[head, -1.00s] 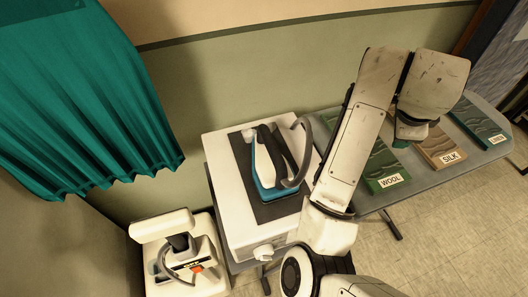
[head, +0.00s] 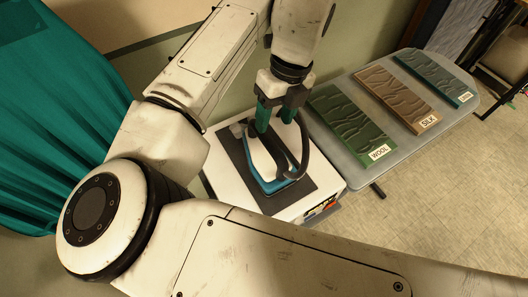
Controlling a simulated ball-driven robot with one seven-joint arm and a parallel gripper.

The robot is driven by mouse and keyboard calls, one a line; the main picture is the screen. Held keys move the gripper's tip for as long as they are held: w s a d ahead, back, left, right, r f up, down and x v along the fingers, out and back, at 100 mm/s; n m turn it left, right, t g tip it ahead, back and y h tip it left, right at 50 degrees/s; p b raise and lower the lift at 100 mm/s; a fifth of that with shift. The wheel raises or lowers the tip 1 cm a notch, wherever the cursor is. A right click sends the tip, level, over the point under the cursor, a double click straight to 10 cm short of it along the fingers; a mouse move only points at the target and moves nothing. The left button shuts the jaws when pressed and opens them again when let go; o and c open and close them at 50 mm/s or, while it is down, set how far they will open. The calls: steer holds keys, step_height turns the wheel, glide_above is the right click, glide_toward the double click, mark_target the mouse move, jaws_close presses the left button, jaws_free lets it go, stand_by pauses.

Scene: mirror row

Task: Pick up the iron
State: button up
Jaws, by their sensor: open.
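The iron (head: 262,162), white and blue with a dark handle and a dark cord, rests on a dark mat (head: 300,192) on top of a white box-like stand (head: 222,180). My gripper (head: 275,122) points down at the iron from above. Its two green-tipped fingers are apart, one on each side of the upper end of the handle. The fingertips overlap the iron in the picture, and I cannot tell whether they touch it. Part of the handle is hidden by the fingers.
A grey table (head: 386,150) to the right carries a green WOOL board (head: 350,122), a brown SILK board (head: 398,95) and a teal board (head: 435,75). A teal curtain (head: 60,110) hangs at the left. Bare floor (head: 450,200) lies at the right.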

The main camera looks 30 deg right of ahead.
mark_target(268, 137)
steer(key=shift+a+f+p, duration=0.3)
steer(key=shift+a+f, duration=0.05)
steer(key=shift+f, duration=0.9)
steer(key=shift+a+f+p, duration=0.3)
steer(key=shift+f+p, duration=0.05)
steer(key=shift+f, duration=0.95)
steer(key=shift+a+f+p, duration=0.3)
steer(key=shift+a+f, duration=0.05)
steer(key=shift+f, duration=0.9)
steer(key=shift+c, duration=0.3)
jaws_close()
steer(key=shift+r, duration=0.15)
